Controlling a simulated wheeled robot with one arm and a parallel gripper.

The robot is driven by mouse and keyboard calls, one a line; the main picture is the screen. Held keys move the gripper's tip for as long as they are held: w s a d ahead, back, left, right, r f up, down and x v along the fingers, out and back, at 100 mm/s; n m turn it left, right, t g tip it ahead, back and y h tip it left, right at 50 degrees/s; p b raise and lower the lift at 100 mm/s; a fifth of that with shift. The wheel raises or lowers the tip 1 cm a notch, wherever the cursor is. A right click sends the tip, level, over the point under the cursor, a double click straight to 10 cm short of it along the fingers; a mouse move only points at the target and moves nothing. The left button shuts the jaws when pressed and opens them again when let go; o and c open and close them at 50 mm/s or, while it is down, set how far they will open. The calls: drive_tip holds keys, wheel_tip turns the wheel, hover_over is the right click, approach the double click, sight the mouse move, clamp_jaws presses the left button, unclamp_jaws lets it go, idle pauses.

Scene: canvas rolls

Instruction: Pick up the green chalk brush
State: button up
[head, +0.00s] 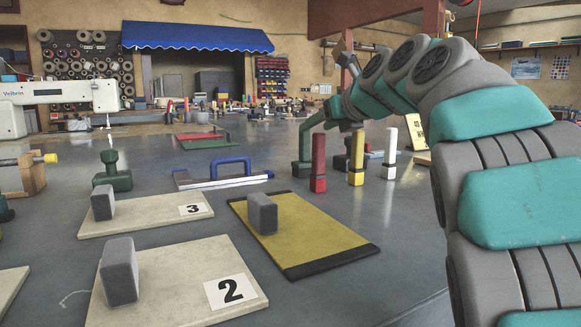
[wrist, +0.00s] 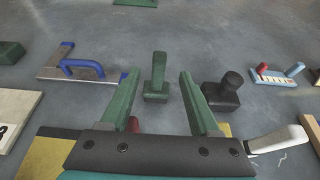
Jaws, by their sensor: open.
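The green chalk brush, a dark green block with an upright handle (wrist: 157,76), stands on the grey table in the wrist view. It shows between and beyond the tips of my gripper (wrist: 159,82), whose two green fingers are spread apart with nothing held. Another dark green handled object (head: 112,178) stands farther left.
Red (head: 318,170), yellow (head: 356,165) and white (head: 389,155) posts stand close by. A black knobbed object (wrist: 222,92) is right of the brush and a blue-handled float (wrist: 80,70) left. A yellow board (head: 330,240) with a grey block lies in front.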

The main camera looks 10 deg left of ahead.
hover_over(304, 161)
drive_tip(key=w, duration=0.1)
drive_tip(key=shift+w+f, duration=0.2)
drive_tip(key=shift+f, duration=1.1)
clamp_jaws()
idle(0.6)
